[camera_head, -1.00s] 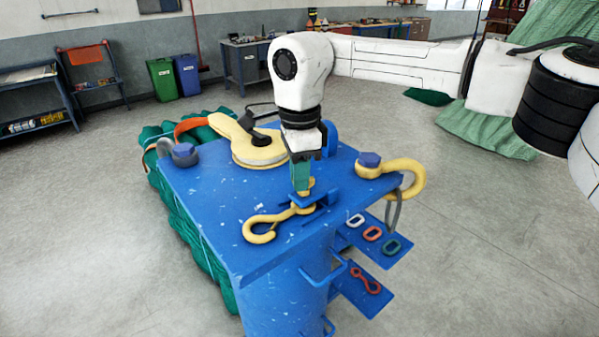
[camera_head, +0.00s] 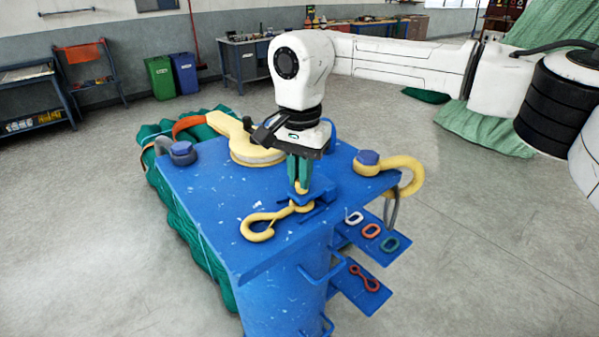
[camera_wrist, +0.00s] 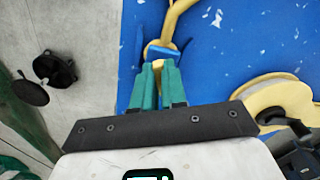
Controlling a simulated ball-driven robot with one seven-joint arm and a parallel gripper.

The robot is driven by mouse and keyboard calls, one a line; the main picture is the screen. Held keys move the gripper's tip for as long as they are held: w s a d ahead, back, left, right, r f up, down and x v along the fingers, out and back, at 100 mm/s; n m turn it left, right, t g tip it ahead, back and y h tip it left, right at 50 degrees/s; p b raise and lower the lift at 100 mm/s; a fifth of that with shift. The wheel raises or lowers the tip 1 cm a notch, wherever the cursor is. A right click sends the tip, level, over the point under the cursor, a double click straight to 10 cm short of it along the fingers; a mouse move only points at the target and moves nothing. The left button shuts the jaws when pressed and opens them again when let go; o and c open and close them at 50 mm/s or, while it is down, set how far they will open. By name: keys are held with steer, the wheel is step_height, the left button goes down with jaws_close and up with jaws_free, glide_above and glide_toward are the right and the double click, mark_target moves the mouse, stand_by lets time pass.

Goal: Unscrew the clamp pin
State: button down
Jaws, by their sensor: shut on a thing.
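My gripper (camera_head: 299,172) points straight down over the blue bench top (camera_head: 215,205), and its green fingers are shut on the yellow clamp pin (camera_head: 302,186). In the wrist view the fingers (camera_wrist: 159,68) close around the pin's yellow head (camera_wrist: 158,65), which shows between them. The pin stands at a blue clamp bracket (camera_head: 318,191) near the front right edge. A yellow hook (camera_head: 258,226) lies on the bench top, with its eye end at the clamp. The pin's lower part and thread are hidden.
A large yellow shackle hook (camera_head: 405,172) hangs over the right edge, and a shackle with a blue bolt (camera_head: 183,150) stands at the far left corner. Side shelves (camera_head: 368,250) hold small coloured links. The left bench top is clear.

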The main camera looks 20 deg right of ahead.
steer(key=shift+s+f+n, duration=0.1)
steer(key=shift+f+n, duration=0.15)
steer(key=shift+n, duration=0.45)
steer(key=c, duration=1.2)
jaws_free()
steer(key=shift+d, duration=0.1)
steer(key=shift+r, duration=0.1)
step_height(320, 180, up, 11)
steer(key=shift+f+b, duration=0.1)
steer(key=shift+b, duration=1.15)
